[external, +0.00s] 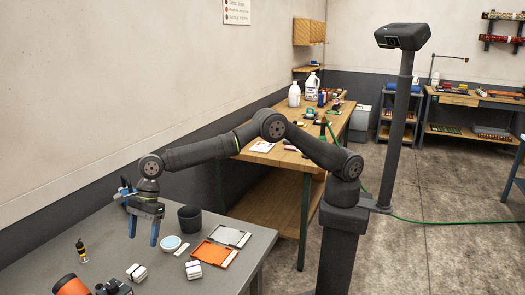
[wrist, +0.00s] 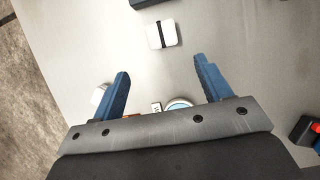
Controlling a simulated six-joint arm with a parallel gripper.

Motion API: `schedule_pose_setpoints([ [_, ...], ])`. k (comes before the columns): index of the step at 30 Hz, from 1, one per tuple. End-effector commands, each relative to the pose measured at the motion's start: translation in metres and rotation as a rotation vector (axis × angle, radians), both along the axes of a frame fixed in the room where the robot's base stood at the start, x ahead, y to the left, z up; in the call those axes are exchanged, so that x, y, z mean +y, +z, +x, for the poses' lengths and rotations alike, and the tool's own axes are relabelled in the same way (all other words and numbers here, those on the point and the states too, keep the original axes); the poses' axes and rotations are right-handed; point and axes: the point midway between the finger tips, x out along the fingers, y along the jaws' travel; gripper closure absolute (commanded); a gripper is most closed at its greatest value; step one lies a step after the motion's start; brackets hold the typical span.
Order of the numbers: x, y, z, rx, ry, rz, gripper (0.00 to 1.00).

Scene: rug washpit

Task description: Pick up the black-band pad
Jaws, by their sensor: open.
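The black-band pad (wrist: 161,34) is a small white block with a dark stripe, lying on the grey table ahead of my fingertips in the wrist view. It appears to be the left of two white blocks in the external view (external: 137,272). My gripper (wrist: 163,68) is open and empty, its blue fingers apart, with the pad beyond the gap between them. In the external view my gripper (external: 143,224) hangs above the table, apart from the pad. A second white block (external: 194,269) sits to the right; its band colour is unclear.
Bare table surrounds the pad.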

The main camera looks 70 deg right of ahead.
Motion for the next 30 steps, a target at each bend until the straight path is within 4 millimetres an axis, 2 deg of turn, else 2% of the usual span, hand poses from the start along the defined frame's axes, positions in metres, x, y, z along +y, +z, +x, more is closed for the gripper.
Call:
schedule_pose_setpoints([
  [1, 0.005, -0.012, 0.0, 0.001, 0.0, -0.002, 0.29],
  [6, 0.015, -0.038, 0.0, 0.0, 0.001, -0.001, 0.29],
  [14, 0.022, -0.054, 0.001, 0.0, 0.001, 0.0, 0.29],
  [24, 0.037, -0.092, 0.004, -0.001, 0.001, 0.0, 0.29],
  [30, 0.038, -0.095, 0.004, -0.001, 0.001, 0.0, 0.29],
])
